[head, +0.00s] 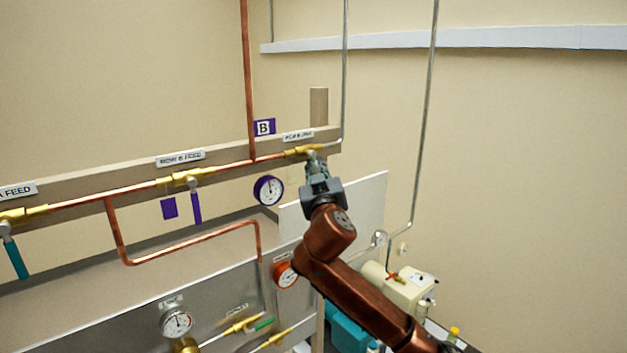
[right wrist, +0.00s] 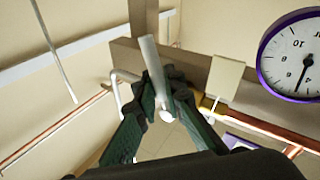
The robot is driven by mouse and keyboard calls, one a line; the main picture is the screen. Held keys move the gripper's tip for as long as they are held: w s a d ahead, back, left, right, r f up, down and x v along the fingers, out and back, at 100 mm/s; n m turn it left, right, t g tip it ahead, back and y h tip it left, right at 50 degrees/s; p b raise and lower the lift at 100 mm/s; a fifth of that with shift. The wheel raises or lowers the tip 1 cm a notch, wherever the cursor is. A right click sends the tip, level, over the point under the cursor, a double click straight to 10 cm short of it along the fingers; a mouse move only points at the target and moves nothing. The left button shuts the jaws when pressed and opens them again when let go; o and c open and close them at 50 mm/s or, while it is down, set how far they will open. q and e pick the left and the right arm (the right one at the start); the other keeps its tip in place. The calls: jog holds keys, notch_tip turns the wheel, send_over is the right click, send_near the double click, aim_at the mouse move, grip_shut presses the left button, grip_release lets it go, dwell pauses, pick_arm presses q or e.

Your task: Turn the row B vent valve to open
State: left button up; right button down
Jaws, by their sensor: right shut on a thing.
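The brass valve (head: 303,151) sits at the right end of the copper row pipe, near the purple B tag (head: 264,127). It is the row B vent valve by its place, though its small label (head: 298,136) is too blurred to read. My right gripper (head: 316,172) is at this valve, just below its body. In the right wrist view, my right gripper (right wrist: 160,92) is shut on the pale grey valve handle (right wrist: 151,62), which passes between its dark fingers. In the head view the gripper covers most of the handle. My left gripper is not in view.
Another brass valve with a purple handle (head: 196,208) is to the left, and a teal-handled one (head: 15,258) at the far left. A purple-rimmed gauge (head: 268,190) hangs close left of my gripper. A white panel (head: 368,212) stands behind my arm.

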jog(key=shift+w+d+f+n+t+y+b, duration=0.15)
jog(key=shift+n+t+y+b, duration=0.2)
jog(key=shift+n+b, duration=0.4)
jog(key=shift+w+d+r+n+t+y+b, duration=0.15)
jog(key=shift+n+t+y+b, duration=0.15)
jog(key=shift+n, duration=0.3)
jog(key=shift+d+r+n+t+y+b, duration=0.1)
jog(key=shift+r+n+y+b, duration=0.05)
jog(key=shift+n+b, duration=0.35)
jog(key=c, duration=2)
grip_release()
jog(key=shift+r, duration=0.1)
jog(key=v, duration=1.2)
jog(key=shift+c, duration=0.2)
